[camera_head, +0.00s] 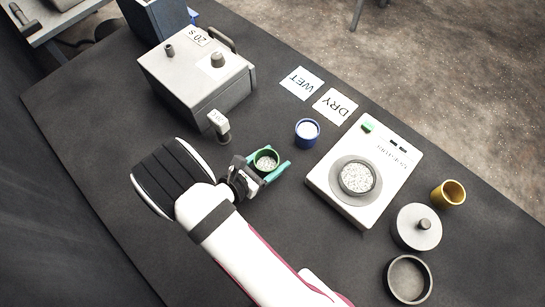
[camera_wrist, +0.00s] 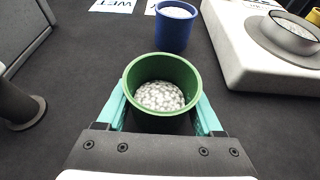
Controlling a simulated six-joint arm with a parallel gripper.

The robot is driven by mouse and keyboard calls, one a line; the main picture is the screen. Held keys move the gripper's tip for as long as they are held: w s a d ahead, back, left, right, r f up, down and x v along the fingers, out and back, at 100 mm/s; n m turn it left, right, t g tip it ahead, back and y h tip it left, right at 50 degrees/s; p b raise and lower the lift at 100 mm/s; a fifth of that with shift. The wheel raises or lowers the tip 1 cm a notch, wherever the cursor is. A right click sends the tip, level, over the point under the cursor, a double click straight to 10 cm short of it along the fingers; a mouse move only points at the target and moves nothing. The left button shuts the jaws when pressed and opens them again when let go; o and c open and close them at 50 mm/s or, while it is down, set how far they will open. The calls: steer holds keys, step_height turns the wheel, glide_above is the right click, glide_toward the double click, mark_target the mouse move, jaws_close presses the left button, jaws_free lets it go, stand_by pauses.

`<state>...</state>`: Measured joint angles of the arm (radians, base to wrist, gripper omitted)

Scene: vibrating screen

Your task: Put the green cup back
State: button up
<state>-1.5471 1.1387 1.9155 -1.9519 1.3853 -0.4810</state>
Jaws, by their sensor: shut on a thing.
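The green cup (camera_head: 265,158) is partly filled with small white granules. In the wrist view the green cup (camera_wrist: 161,92) is upright between the teal fingers of my gripper (camera_wrist: 160,112), which is shut on it. In the head view my gripper (camera_head: 268,167) reaches from the lower left around the cup. I cannot tell whether the cup's base touches the table. The cup's bottom is hidden by the gripper.
A blue cup (camera_head: 307,131) of white material stands right of the green cup, below the WET (camera_head: 301,83) and DRY (camera_head: 335,106) cards. A white device (camera_head: 322,183) bears a granule-filled dish (camera_head: 356,178). A grey box (camera_head: 197,75) and small post (camera_head: 220,126) stand left. A yellow cup (camera_head: 448,194) is far right.

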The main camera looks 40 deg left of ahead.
steer(key=o, duration=1.4)
steer(key=shift+f, duration=0.1)
